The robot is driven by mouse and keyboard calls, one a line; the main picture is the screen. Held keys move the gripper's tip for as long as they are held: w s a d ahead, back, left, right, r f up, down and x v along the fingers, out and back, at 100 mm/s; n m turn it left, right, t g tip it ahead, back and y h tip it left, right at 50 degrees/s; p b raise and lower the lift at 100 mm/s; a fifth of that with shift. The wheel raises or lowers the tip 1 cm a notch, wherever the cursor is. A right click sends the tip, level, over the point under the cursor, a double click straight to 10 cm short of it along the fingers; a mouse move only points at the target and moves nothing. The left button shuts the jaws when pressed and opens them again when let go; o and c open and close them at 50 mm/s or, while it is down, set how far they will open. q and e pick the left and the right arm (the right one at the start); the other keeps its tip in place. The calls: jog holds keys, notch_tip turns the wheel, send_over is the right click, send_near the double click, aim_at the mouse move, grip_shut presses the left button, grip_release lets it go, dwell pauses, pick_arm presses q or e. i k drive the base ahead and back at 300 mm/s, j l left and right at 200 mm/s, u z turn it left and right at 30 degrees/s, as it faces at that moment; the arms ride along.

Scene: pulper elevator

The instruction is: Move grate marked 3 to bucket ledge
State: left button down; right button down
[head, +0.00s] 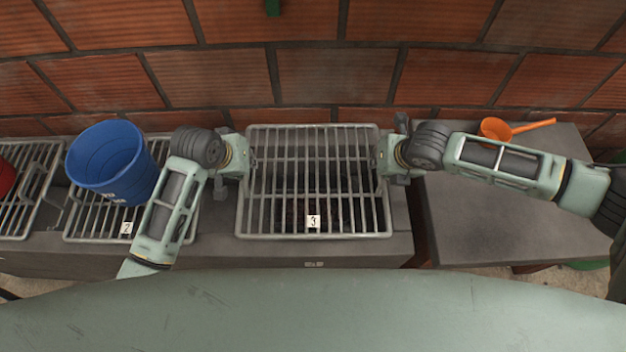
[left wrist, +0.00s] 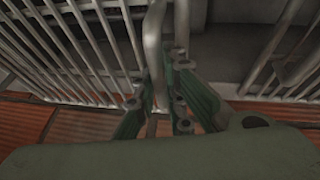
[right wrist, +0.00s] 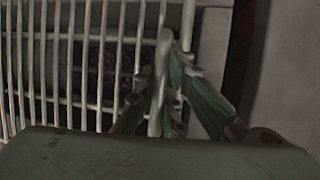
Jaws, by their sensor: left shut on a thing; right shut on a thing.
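The grate marked 3 (head: 313,236) is a pale metal grid with a white "3" tag on its front bar. It lies over a dark opening in the grey ledge, in the middle of the head view. My left gripper (head: 246,160) is at its left side, and in the left wrist view the fingers (left wrist: 165,95) are shut on the grate's side bar. My right gripper (head: 382,158) is at its right side, and in the right wrist view the fingers (right wrist: 165,95) are shut on that side bar. Whether the grate is raised off the ledge I cannot tell.
A blue bucket (head: 112,165) stands on the grate marked 2 (head: 85,238) at left. A red object (head: 5,177) sits at the far left edge. An orange scoop (head: 496,129) lies on the grey slab (head: 470,215) at right. A brick wall (head: 330,75) rises behind.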

aim_at(496, 226)
jog(key=z, duration=1.35)
jog(key=i+l+z, duration=0.15)
jog(key=i+l, duration=0.25)
